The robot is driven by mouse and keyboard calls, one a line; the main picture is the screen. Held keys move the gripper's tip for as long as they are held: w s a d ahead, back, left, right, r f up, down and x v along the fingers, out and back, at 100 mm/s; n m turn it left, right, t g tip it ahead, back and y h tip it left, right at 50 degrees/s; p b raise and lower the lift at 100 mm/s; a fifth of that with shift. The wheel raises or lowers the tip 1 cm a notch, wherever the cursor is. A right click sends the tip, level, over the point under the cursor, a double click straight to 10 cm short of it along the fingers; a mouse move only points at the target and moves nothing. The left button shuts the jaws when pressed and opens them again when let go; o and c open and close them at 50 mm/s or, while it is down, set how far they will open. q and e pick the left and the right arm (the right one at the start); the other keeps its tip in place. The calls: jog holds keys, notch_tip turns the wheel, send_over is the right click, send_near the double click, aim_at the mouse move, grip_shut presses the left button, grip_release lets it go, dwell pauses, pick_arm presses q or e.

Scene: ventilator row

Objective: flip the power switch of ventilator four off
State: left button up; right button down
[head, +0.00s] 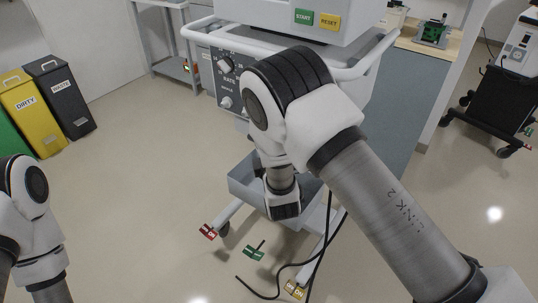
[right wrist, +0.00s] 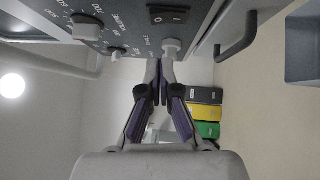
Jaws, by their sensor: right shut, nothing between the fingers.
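A ventilator on a wheeled stand (head: 240,38) is in front of me in the head view; no number shows on it. In the right wrist view a black rocker switch (right wrist: 169,14) with white marks sits on its grey panel (right wrist: 130,14). I cannot tell which side is pressed. My right gripper (right wrist: 161,64) is shut and empty, its tips below the switch, close to a pale knob (right wrist: 172,47); I cannot tell if they touch. In the head view my right arm hides part of the panel, and the right gripper is hidden. My left gripper is out of view.
Dials (head: 224,64) crowd the panel, and a white rail (head: 345,72) runs around the ventilator. A grey tray (head: 240,185) and loose black cable (head: 292,266) are low down. Waste bins (head: 62,92) stand at left, a dark cart (head: 497,103) at right.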

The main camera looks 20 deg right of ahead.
jog(key=w+d, duration=0.3)
jog(key=w, duration=0.1)
jog(key=shift+w+d+r, duration=0.1)
jog(key=shift+d+r, duration=0.15)
jog(key=shift+r, duration=0.05)
jog(key=shift+a, duration=0.1)
jog(key=shift+w+d+b, duration=0.1)
jog(key=shift+d+b, duration=0.15)
jog(key=shift+b, duration=0.15)
jog(key=shift+a+r, duration=0.1)
jog(key=shift+r, duration=0.1)
